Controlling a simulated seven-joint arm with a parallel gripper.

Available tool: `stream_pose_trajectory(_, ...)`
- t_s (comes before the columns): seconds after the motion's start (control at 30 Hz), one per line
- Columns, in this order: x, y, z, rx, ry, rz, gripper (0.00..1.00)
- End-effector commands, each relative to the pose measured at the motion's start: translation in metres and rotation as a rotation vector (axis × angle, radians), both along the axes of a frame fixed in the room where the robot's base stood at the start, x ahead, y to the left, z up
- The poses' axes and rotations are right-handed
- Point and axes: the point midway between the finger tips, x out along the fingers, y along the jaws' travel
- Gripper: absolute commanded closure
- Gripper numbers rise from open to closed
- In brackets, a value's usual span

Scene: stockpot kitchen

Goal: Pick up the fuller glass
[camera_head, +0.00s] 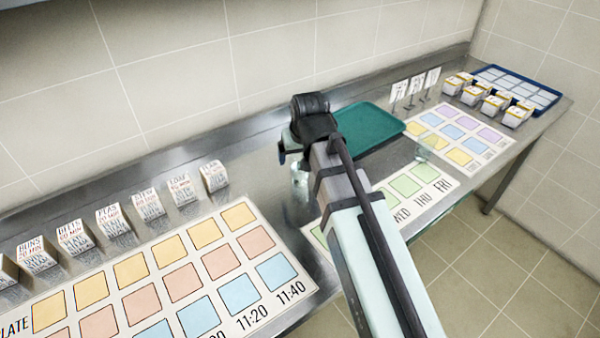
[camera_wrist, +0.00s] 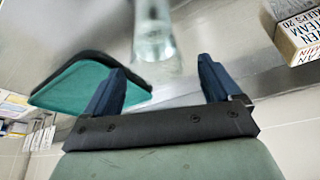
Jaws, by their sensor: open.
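In the wrist view one clear glass (camera_wrist: 153,35) stands ahead of my gripper (camera_wrist: 162,68), roughly in line with the gap between the two blue fingers. The fingers are apart and nothing is between their tips. In the head view my gripper (camera_head: 291,154) is low over the steel counter, and a clear glass (camera_head: 300,180) shows faintly just below it, partly hidden by my arm. A faint clear shape (camera_head: 421,154) right of the green tray may be another glass. I cannot tell how full either is.
A green tray (camera_head: 376,131) lies behind my arm. Several labelled boxes (camera_head: 112,221) line the counter's left, behind a chart of coloured squares (camera_head: 170,275). A weekday chart (camera_head: 415,187), small white boxes (camera_head: 494,106) and a blue tray (camera_head: 548,98) are at right.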

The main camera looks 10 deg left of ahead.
Motion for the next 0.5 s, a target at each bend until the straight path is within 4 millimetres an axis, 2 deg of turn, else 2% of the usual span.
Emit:
stream_pose_trajectory(0.33,0.002,0.000,-0.011,0.000,-0.001,0.000,0.10)
stream_pose_trajectory(0.5,0.001,-0.001,-0.027,0.000,0.001,0.000,0.10)
